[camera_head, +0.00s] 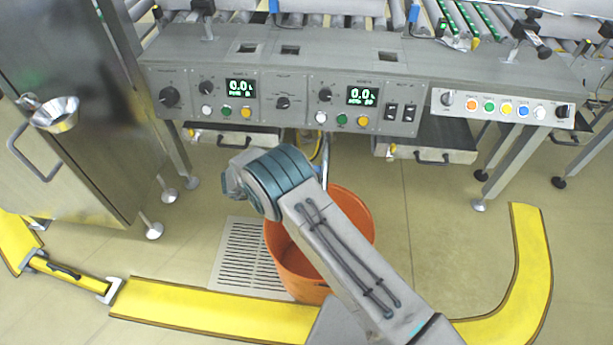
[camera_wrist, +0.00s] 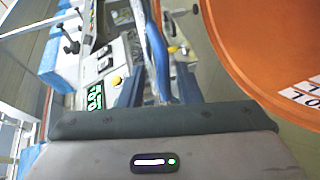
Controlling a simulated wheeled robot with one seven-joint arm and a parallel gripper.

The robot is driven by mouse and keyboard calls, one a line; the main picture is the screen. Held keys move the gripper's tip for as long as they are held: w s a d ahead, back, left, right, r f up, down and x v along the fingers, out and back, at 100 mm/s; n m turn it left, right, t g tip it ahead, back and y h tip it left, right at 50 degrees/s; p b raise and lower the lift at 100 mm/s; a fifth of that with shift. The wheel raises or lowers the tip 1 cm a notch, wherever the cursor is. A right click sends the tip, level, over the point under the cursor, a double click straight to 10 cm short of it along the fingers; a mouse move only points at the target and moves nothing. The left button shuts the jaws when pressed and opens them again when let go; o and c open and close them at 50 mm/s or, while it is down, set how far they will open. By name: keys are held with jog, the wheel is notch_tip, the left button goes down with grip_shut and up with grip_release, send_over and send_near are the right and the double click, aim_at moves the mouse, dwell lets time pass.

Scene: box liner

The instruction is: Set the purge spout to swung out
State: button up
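A thin grey-blue pipe, which looks like the purge spout (camera_head: 325,162), hangs under the front of the console, above the far rim of the orange bucket (camera_head: 352,205). Its lower part is hidden behind my arm. In the wrist view a blue-grey tube (camera_wrist: 154,45), seemingly the same spout, runs down toward my gripper (camera_wrist: 158,90), beside the bucket (camera_wrist: 265,40). Blue-grey finger-like parts show on both sides of the tube's lower end. I cannot tell whether they touch it. In the head view the fingers are hidden behind my wrist.
The console (camera_head: 285,85) with dials, buttons and two lit displays spans the back. A steel cabinet (camera_head: 70,90) with a handle and a metal cup stands at left. A floor grate (camera_head: 245,255) and yellow floor barriers (camera_head: 210,308) lie in front. Open floor is at right.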

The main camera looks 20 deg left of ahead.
jog(key=shift+s+a+f, duration=0.1)
jog(key=shift+s, duration=0.1)
jog(key=p+v, duration=0.2)
jog(key=v, duration=1.1)
jog(key=shift+s, duration=0.25)
jog(key=shift+a+r, duration=0.1)
jog(key=shift+r, duration=0.2)
